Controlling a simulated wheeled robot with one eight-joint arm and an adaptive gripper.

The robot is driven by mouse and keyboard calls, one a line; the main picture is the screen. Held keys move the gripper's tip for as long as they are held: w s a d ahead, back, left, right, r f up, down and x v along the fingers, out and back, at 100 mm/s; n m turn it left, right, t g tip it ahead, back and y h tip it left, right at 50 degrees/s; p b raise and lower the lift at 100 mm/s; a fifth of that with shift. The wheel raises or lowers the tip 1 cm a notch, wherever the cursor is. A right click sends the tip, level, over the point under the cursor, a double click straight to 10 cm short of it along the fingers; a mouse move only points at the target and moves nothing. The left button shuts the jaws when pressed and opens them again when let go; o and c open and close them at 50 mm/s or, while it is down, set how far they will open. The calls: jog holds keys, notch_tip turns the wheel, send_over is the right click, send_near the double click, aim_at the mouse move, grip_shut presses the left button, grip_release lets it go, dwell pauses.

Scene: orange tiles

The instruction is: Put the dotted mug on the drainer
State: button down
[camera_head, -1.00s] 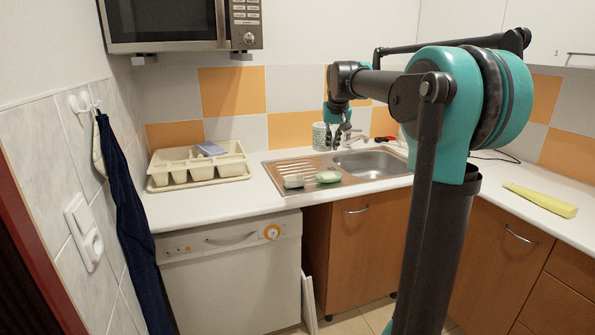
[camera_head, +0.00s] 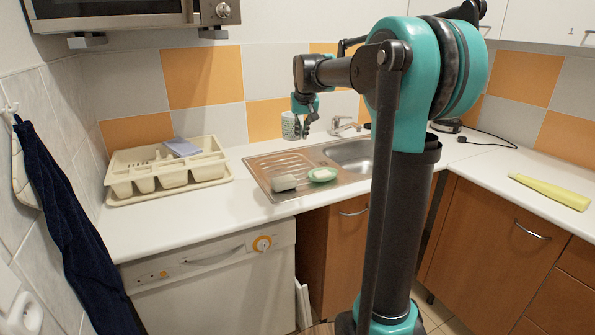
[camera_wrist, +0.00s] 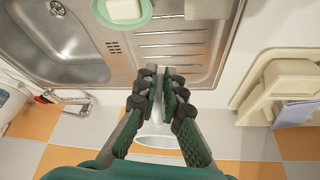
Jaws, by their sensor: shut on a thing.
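The dotted mug (camera_head: 289,127), pale with small dots, is in my gripper (camera_head: 306,121), in the air behind the sink's ribbed part. In the wrist view my gripper (camera_wrist: 161,84) has its dark fingers close together, with a white edge of the mug (camera_wrist: 158,142) below and between them. The ribbed metal draining board (camera_head: 270,173) is the sink's left part and also shows in the wrist view (camera_wrist: 178,38). A cream compartmented rack (camera_head: 180,182) stands on the counter to the left, and its edge shows at right in the wrist view (camera_wrist: 272,92).
The tap (camera_head: 343,125) stands behind the basin (camera_head: 352,153). A microwave (camera_head: 125,12) hangs above the left counter. A yellow-green object (camera_head: 550,191) lies at right.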

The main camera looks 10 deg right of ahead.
notch_tip(320, 180, down, 15)
dwell(0.5)
jog(key=c, duration=2)
grip_release()
jog(key=shift+f, duration=0.1)
jog(key=shift+o, duration=0.4)
jog(key=v, duration=1.2)
jog(key=s+d+f, duration=0.2)
jog(key=s+f, duration=0.9)
jog(key=s, duration=0.4)
jog(key=s+d+f, duration=0.2)
jog(key=s+f, duration=1)
jog(key=s, duration=0.4)
jog(key=shift+d+g, duration=0.15)
jog(key=shift+g, duration=0.25)
